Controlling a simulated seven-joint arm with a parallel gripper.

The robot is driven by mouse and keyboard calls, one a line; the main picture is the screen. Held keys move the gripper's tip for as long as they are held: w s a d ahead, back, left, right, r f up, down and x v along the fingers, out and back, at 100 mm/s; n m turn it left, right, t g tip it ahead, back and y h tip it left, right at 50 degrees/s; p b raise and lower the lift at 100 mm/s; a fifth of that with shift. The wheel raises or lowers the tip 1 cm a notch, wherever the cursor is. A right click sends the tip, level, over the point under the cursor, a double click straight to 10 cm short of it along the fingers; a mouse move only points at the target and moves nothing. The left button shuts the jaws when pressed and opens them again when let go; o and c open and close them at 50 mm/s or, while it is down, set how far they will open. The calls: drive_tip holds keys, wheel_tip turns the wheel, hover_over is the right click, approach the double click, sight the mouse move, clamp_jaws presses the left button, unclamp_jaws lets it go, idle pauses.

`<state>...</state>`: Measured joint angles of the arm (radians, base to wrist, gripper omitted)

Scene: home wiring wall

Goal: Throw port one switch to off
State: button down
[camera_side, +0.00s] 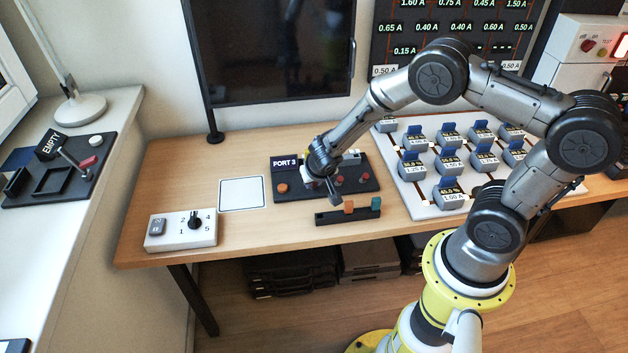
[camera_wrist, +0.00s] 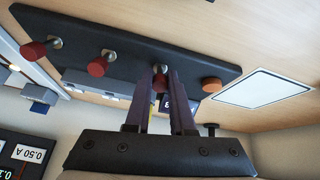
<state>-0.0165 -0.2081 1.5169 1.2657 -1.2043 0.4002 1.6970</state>
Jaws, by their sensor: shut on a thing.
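A black switch panel (camera_side: 285,194) lies on the wooden bench, with a small display (camera_side: 285,162) reading PORT 3. In the wrist view the panel (camera_wrist: 130,48) carries red-capped levers in a row and an orange button (camera_wrist: 211,85). My gripper (camera_wrist: 161,75) is shut on the red-capped lever (camera_wrist: 160,84) nearest the orange button. The other two levers, the middle one (camera_wrist: 98,66) and the far one (camera_wrist: 33,52), stand apart from it. In the side view my gripper (camera_side: 333,192) is low over the panel and hides part of it. I see no legible port labels beside the levers.
A black rack (camera_side: 330,218) with orange and teal blocks lies in front of the panel. A white dial box (camera_side: 180,230) and a white square mat (camera_side: 241,193) are to the left. A white board with several blue-topped modules (camera_side: 450,191) stands close on the right.

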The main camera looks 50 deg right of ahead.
idle(0.5)
drive_tip(key=c, duration=0.8)
unclamp_jaws()
drive_tip(key=v, duration=1.4)
drive_tip(key=shift+s+a+f, duration=0.1)
drive_tip(key=shift+s+f, duration=0.05)
